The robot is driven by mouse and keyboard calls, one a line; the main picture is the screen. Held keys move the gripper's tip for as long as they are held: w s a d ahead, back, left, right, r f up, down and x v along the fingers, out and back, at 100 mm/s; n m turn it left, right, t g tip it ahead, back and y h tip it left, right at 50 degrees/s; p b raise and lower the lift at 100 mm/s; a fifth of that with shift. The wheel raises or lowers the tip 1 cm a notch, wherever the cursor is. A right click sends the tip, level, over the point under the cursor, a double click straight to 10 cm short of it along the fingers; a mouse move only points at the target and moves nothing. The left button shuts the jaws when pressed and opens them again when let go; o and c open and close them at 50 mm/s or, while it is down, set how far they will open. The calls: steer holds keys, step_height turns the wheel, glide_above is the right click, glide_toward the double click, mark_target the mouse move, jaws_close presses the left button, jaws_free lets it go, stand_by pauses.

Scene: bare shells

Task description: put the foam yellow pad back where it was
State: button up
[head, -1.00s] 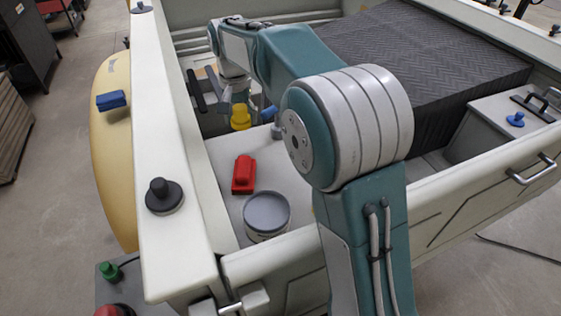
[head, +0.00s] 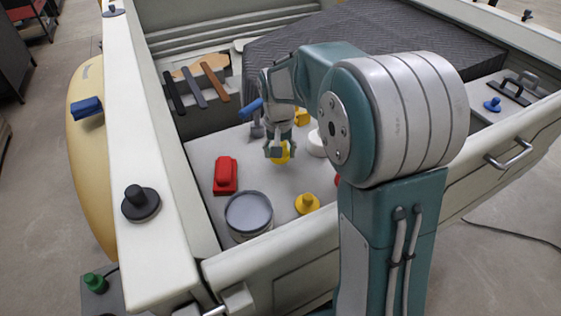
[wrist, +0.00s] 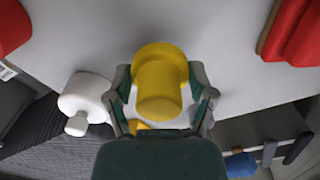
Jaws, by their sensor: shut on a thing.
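My gripper (head: 278,151) is shut on a yellow pad (head: 283,157), round with a knob, over the pale deck inside the white shell. In the wrist view the fingers of my gripper (wrist: 161,95) close on the yellow pad (wrist: 160,82) from both sides. I cannot tell whether its underside touches the deck. A second yellow round pad (head: 307,204) with a knob lies on the deck nearer the camera. Another yellow thing (head: 302,117) stands behind my gripper, partly hidden.
A red block-shaped pad (head: 226,175) and a grey-lidded tin (head: 249,213) stand to the left on the deck (head: 205,150). A white knobbed pad (head: 316,143) sits just right of my gripper. A blue-handled tool (head: 252,107) is behind. The shell's left rim (head: 125,90) carries a black knobbed pad (head: 141,203).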

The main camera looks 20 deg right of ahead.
mark_target(281, 168)
steer(key=f, duration=0.1)
steer(key=d+f, duration=0.1)
steer(key=f, duration=0.1)
steer(key=shift+s+f, duration=0.15)
steer(key=shift+f, duration=0.15)
steer(key=shift+a+f, duration=0.15)
steer(key=shift+a, duration=0.35)
steer(key=o, duration=1)
steer(key=shift+d, duration=0.1)
steer(key=shift+c, duration=0.2)
steer(key=shift+d, duration=0.3)
steer(key=shift+a, duration=0.1)
steer(key=shift+a+r, duration=0.1)
steer(key=shift+r, duration=0.15)
step_height(281, 168, up, 12)
steer(key=shift+a+f, duration=0.15)
